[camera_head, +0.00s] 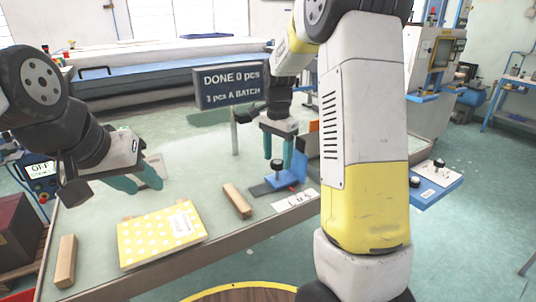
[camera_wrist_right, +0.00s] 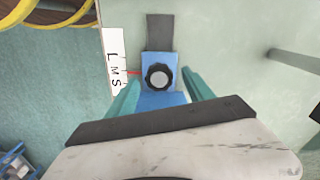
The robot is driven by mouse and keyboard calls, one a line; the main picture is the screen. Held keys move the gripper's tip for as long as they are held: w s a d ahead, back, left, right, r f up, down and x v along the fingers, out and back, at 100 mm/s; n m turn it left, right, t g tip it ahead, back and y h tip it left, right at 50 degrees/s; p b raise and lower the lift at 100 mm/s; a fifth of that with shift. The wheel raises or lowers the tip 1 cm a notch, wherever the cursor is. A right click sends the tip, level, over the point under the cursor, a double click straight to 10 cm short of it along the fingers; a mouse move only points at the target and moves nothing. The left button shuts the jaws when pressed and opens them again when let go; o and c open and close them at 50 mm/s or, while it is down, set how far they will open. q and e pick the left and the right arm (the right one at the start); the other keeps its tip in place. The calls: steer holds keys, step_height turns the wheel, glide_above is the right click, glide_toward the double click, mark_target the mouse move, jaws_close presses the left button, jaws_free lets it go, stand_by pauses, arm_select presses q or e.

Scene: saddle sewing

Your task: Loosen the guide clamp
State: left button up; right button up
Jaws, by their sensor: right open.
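The guide clamp is a blue block (camera_head: 290,178) with a black round knob (camera_head: 277,164) on the table's right part. In the right wrist view the knob (camera_wrist_right: 158,76) sits on the blue block (camera_wrist_right: 150,58), and a red pointer (camera_wrist_right: 134,73) lies close to the M on a white L-M-S card (camera_wrist_right: 116,62). My right gripper (camera_head: 277,149) is open above the clamp. Its two teal fingers (camera_wrist_right: 160,92) show on either side of the knob, with gaps to it. My left gripper (camera_head: 147,182) is open and empty over the table's left part, away from the clamp.
A yellow polka-dot pad (camera_head: 150,239) lies at the table's front, between wooden bars (camera_head: 66,262) and (camera_head: 237,201). A sign (camera_head: 232,86) on a post (camera_head: 235,137) stands behind.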

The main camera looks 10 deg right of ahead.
steer(key=shift+f, duration=0.45)
jaws_close()
